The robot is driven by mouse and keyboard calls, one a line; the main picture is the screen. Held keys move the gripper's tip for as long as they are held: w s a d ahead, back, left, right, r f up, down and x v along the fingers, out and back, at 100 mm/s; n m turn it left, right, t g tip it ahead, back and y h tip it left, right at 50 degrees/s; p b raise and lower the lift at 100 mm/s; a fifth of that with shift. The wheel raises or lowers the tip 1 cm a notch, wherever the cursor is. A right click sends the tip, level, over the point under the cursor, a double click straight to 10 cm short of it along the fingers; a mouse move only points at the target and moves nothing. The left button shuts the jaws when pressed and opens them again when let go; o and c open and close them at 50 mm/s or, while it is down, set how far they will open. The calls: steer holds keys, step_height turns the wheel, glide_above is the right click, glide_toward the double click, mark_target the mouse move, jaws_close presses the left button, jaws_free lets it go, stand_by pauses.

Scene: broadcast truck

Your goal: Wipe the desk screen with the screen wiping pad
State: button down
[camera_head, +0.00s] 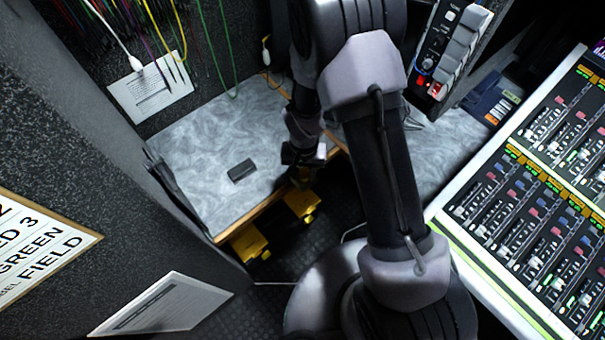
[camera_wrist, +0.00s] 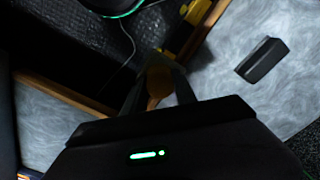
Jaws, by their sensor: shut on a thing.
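My gripper (camera_head: 302,176) is at the front edge of the grey marbled desk (camera_head: 212,131). In the wrist view, my gripper (camera_wrist: 158,85) is shut on a small brownish piece (camera_wrist: 159,80), which looks like the screen wiping pad; it is mostly dark and partly hidden by the fingers. A thin black panel (camera_head: 172,183) stands at the desk's left edge, seen nearly edge-on. It may be the desk screen, but its face does not show.
A small black box (camera_head: 242,171) lies on the desk, also in the wrist view (camera_wrist: 262,60). Yellow brackets (camera_head: 250,242) sit below the wooden front edge. A mixing console (camera_head: 545,165) fills the right. Cables hang at the back. The desk's left part is mostly clear.

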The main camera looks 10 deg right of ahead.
steer(key=shift+w, duration=0.1)
steer(key=c, duration=1.6)
jaws_free()
steer(key=shift+w, duration=0.1)
steer(key=c, duration=0.6)
